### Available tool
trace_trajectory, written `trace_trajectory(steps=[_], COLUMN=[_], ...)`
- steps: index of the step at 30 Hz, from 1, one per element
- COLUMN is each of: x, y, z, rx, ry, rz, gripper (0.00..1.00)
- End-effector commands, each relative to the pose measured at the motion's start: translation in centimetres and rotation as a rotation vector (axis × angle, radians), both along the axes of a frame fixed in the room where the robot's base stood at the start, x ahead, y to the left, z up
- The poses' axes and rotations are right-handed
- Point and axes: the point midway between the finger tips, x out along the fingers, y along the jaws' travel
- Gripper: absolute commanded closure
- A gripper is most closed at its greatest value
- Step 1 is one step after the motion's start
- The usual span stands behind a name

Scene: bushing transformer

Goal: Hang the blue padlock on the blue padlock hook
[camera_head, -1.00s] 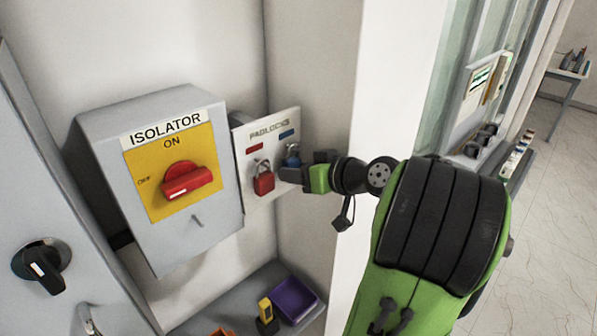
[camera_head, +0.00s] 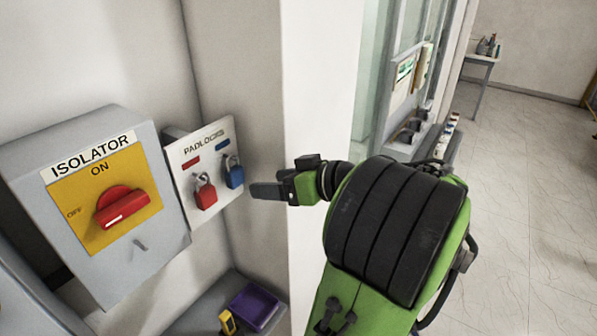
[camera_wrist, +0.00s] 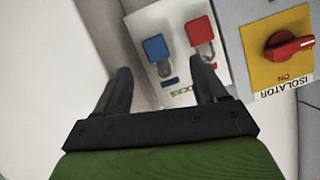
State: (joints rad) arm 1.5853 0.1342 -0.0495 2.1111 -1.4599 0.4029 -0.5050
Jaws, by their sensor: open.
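The blue padlock (camera_head: 234,174) hangs on the white padlock board (camera_head: 222,205), under the blue label, at the blue hook's place; the hook itself is hidden behind it. The red padlock (camera_head: 205,194) hangs to its left. My gripper (camera_head: 252,191) is to the right of the blue padlock, apart from it, with nothing in it. In the wrist view the gripper (camera_wrist: 165,85) shows two spread fingers, with the blue padlock (camera_wrist: 156,48) beyond them, between their tips in the picture. The red padlock (camera_wrist: 199,32) is beside it, beyond the right finger.
The grey isolator box (camera_head: 150,230) with a red switch (camera_head: 122,208) stands left of the board. A white wall edge (camera_head: 310,130) is close behind my gripper. Below are a purple tray (camera_head: 254,308) and a yellow item (camera_head: 228,322).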

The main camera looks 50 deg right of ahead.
Motion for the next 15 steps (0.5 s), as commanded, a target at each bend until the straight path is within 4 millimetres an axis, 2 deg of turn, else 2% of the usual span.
trace_trajectory(steps=[1,15], x=[-0.8,-4.1], y=[-0.1,-0.6], z=[1.9,2.3], rx=[0.005,0.001], ry=[-0.002,-0.003], rz=[-0.007,-0.001], gripper=[0.28,0.28])
